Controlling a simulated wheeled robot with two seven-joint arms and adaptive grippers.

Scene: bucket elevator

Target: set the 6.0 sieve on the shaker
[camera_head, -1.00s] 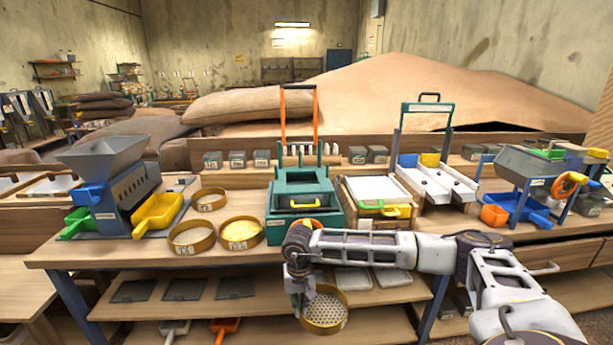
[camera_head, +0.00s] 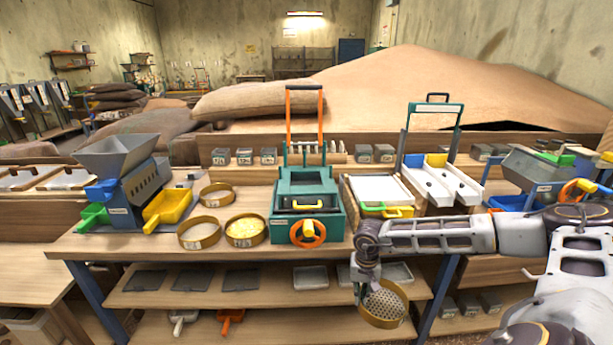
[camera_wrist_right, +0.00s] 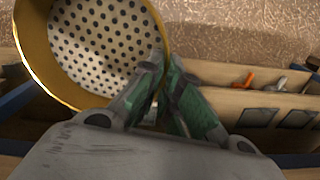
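My right gripper (camera_head: 367,286) is shut on the rim of a round sieve (camera_head: 384,304) with a brass-coloured rim and perforated bottom. The sieve hangs tilted in front of the bench, below the top's front edge. In the right wrist view, the fingers (camera_wrist_right: 163,72) meet at the sieve's rim (camera_wrist_right: 36,62); no size label is readable there. A green machine (camera_head: 283,228) with an orange handwheel (camera_head: 307,234) stands mid-bench; I cannot tell for certain that it is the shaker. My left gripper is not in view.
Two empty brass-coloured sieves (camera_head: 217,194) (camera_head: 199,233) and one with yellow contents (camera_head: 246,230) lie left of the green machine. A hopper machine (camera_head: 127,187) stands farther left. A white-topped box (camera_head: 378,188) stands right of the green machine. The lower shelf (camera_head: 215,297) holds flat trays.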

